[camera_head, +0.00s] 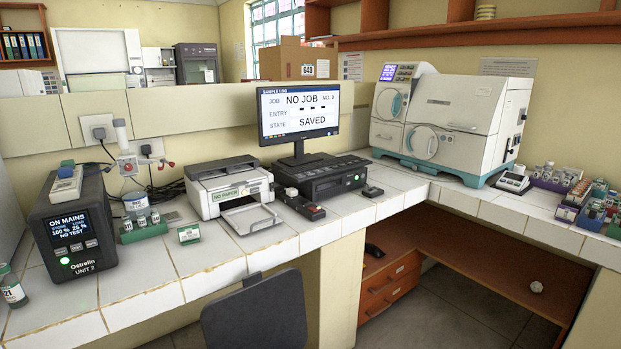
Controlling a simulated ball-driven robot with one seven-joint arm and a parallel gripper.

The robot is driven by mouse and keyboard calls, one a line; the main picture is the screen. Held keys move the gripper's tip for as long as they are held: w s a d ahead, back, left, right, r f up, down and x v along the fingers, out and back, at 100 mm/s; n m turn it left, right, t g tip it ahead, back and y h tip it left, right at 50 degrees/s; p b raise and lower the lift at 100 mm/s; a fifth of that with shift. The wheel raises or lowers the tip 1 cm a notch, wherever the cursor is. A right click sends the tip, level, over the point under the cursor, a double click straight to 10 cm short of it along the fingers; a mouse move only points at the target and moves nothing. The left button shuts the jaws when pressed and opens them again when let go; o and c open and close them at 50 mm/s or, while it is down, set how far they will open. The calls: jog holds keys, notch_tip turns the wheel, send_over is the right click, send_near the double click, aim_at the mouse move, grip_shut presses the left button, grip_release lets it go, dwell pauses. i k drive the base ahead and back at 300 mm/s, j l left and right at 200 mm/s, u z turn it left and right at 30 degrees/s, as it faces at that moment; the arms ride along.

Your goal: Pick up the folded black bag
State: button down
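A small, flat black item (374,250) lies on the brown wooden surface under the counter, above the orange-brown drawers. It may be the folded black bag, but it is too small to be sure. Nothing else in view looks like a folded bag. My gripper is not in view, so whether it is open or shut does not show.
A dark chair back (255,315) stands in front of the tiled counter (150,305). Drawers (390,289) and a low wooden shelf (490,268) with a crumpled pale ball (536,287) are under the counter. A printer (228,186), monitor (299,112) and incubator (450,120) stand on top.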

aim_at(371, 250)
jog(key=u, duration=0.25)
jog(key=i+l, duration=0.25)
jog(key=l, duration=0.15)
jog(key=i+l+u, duration=0.1)
jog(key=l, duration=0.35)
jog(key=i+l+u, duration=0.1)
jog(key=i+l, duration=0.45)
jog(key=l, duration=0.35)
jog(key=i+l+u, duration=0.1)
jog(key=l, duration=0.35)
jog(key=i+l, duration=0.25)
jog(key=l, duration=0.25)
jog(key=i+l+u, duration=0.1)
jog(key=l, duration=0.35)
jog(key=i+l, duration=0.25)
jog(key=l, duration=0.25)
jog(key=u, duration=0.05)
